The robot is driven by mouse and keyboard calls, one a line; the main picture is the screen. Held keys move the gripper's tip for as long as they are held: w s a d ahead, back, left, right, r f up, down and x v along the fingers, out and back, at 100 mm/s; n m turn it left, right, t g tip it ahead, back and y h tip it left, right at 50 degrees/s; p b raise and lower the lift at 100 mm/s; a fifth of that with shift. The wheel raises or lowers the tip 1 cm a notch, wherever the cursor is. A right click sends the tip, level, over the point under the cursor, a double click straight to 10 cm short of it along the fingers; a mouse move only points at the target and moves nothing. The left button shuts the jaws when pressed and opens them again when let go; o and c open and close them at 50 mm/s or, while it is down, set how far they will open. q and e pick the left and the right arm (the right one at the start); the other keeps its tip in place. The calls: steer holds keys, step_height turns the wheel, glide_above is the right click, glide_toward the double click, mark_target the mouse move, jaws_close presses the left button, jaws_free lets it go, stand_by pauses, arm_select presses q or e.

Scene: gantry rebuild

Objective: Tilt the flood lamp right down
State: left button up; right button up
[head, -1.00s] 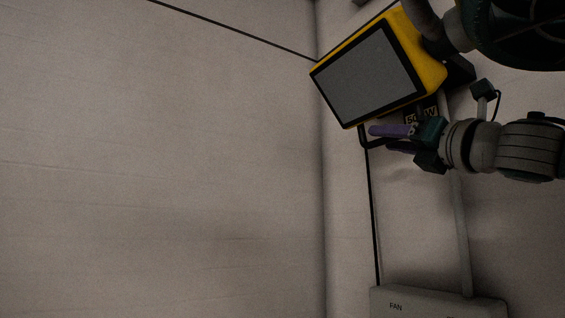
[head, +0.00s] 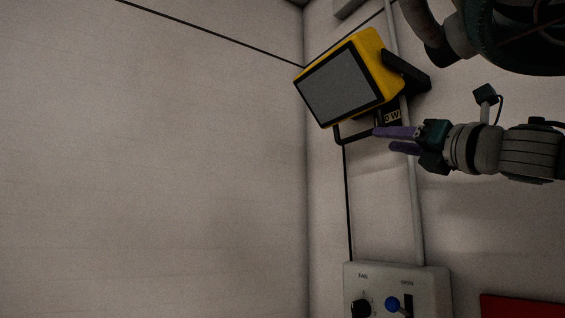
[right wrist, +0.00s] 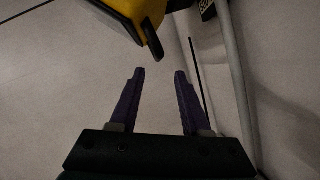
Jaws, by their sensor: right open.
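The flood lamp (head: 340,88) is a yellow housing with a dark-framed grey face, mounted high near the wall corner in the head view. Its face is turned left and tilted somewhat down. A dark bar (head: 352,139) shows at its lower edge. My right gripper (head: 383,141) is open and points left, just below and right of the lamp. In the right wrist view its two purple fingers (right wrist: 158,75) are apart with nothing between them. The lamp's yellow body (right wrist: 146,12) and a dark bar end (right wrist: 152,42) show just beyond the fingertips. My left gripper is out of view.
A grey control box (head: 384,280) marked FAN, with a black knob (head: 361,308) and a blue knob (head: 392,304), is on the wall below. A grey conduit (head: 414,210) runs up from it. A red panel (head: 520,305) is at lower right.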

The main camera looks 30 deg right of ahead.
steer(key=s+a+f+m+g+h+p, duration=0.1)
steer(key=s+a+f+m+g+p, duration=0.2)
steer(key=f+m, duration=0.5)
steer(key=s+a+f+m+g+p, duration=0.1)
steer(key=a+f+m+g, duration=0.25)
steer(key=f, duration=0.75)
steer(key=s+a+f+m+g+h+p, duration=0.1)
steer(key=s+a+f+m+g+p, duration=0.15)
steer(key=a+f+m, duration=0.55)
steer(key=s+a+f+m+g+y+p, duration=0.1)
steer(key=s+a+f+m+g, duration=0.2)
steer(key=s, duration=0.4)
steer(key=s+a+f+m+g+y, duration=0.1)
steer(key=s+a+f+m+g, duration=0.2)
steer(key=s, duration=0.4)
steer(key=s+a+f+m+g+y+p, duration=0.1)
steer(key=s+a+f+m+g, duration=0.2)
steer(key=s+f, duration=0.2)
steer(key=s, duration=0.2)
steer(key=shift+s+f+g+p, duration=0.3)
steer(key=shift+s, duration=0.1)
steer(key=shift+d, duration=0.1)
